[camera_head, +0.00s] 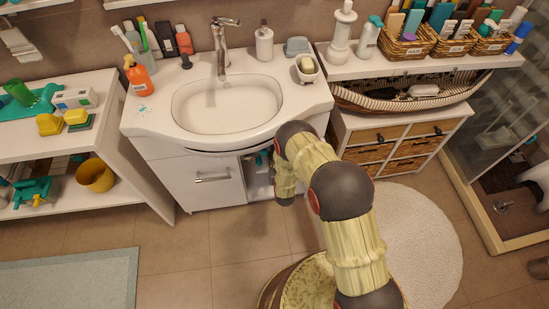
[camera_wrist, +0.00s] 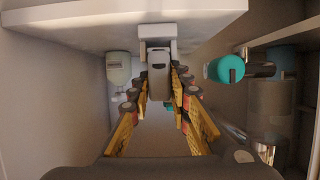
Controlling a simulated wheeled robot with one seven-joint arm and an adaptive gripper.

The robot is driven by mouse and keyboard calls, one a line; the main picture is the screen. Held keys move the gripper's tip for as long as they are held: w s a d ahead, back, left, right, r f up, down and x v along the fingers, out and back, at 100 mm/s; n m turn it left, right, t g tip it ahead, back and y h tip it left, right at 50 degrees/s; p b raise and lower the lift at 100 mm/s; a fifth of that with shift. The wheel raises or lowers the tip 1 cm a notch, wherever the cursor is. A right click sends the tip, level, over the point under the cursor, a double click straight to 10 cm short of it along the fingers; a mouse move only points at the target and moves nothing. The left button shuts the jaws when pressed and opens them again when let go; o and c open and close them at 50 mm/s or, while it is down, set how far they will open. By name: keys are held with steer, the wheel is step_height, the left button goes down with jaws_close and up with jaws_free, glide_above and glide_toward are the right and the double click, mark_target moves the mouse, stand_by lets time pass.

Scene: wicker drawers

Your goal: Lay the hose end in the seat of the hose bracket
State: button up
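In the wrist view my gripper (camera_wrist: 162,75) has its two yellow-and-black fingers apart, with a grey block-like piece (camera_wrist: 158,82) between their tips. I cannot tell whether the fingers press on it. The piece hangs below a pale fitting (camera_wrist: 158,32) at the edge of a white panel. I cannot tell for sure which of these is the hose end and which is the hose bracket. In the head view my arm reaches into the open cabinet under the sink, and my gripper is hidden there.
The wrist view shows a pale bottle (camera_wrist: 118,66) at left, and a teal cylinder (camera_wrist: 226,69) and a clear container (camera_wrist: 270,105) at right. In the head view the washbasin cabinet (camera_head: 212,183) stands between a white shelf (camera_head: 112,128) and wicker drawers (camera_head: 410,151).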

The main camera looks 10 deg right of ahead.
steer(key=o, duration=0.4)
steer(key=shift+s, duration=0.1)
steer(key=v, duration=1.1)
steer(key=shift+s+r, duration=0.25)
steer(key=shift+s, duration=0.1)
